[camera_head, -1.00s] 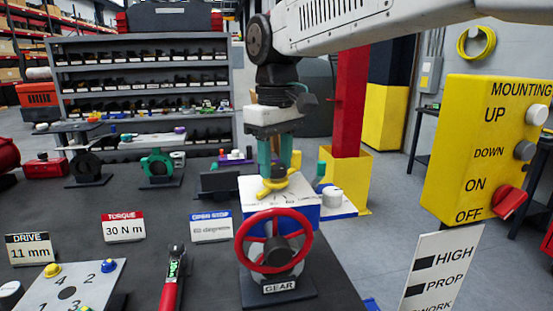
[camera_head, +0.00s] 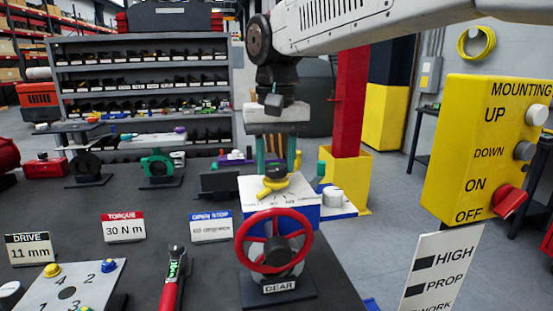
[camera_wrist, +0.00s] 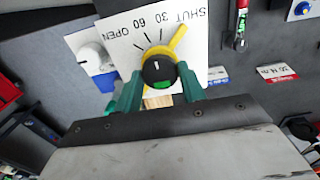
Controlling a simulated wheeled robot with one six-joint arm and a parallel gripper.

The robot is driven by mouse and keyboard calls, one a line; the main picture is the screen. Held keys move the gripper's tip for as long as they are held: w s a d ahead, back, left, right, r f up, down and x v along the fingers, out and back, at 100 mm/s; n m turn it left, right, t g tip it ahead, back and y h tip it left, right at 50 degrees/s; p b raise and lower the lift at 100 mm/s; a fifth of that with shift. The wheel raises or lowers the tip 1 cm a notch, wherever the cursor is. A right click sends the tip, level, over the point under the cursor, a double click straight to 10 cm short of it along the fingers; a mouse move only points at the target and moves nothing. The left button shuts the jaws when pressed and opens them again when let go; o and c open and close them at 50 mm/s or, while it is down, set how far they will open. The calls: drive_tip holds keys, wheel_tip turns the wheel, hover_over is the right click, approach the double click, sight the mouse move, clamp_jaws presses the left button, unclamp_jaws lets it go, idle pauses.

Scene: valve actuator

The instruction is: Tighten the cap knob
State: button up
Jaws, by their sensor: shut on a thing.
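A black round knob (camera_wrist: 159,72) with a white line and a green mark sits on a yellow pointer bar (camera_wrist: 179,40). Below it is a white dial plate (camera_wrist: 120,32) marked SHUT, 30, 60, OPEN. The bar's visible end points toward the SHUT side. My gripper (camera_wrist: 158,88) has its green fingers closed on opposite sides of the black knob. In the head view, my gripper (camera_head: 276,166) points straight down onto the knob, above the yellow pointer (camera_head: 272,185). The fingers partly hide the knob's sides. I cannot tell which knob is the cap knob.
A white knob (camera_head: 333,196) stands right of the dial. A red handwheel (camera_head: 273,241) labelled GEAR is in front. A yellow control box (camera_head: 481,150) stands at right. The bench's middle left is mostly clear.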

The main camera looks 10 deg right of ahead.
sight(277, 166)
idle(0.4)
drive_tip(key=o, duration=1)
drive_tip(key=shift+r, duration=0.15)
wheel_tip(277, 166, up, 8)
drive_tip(key=shift+f, duration=0.2)
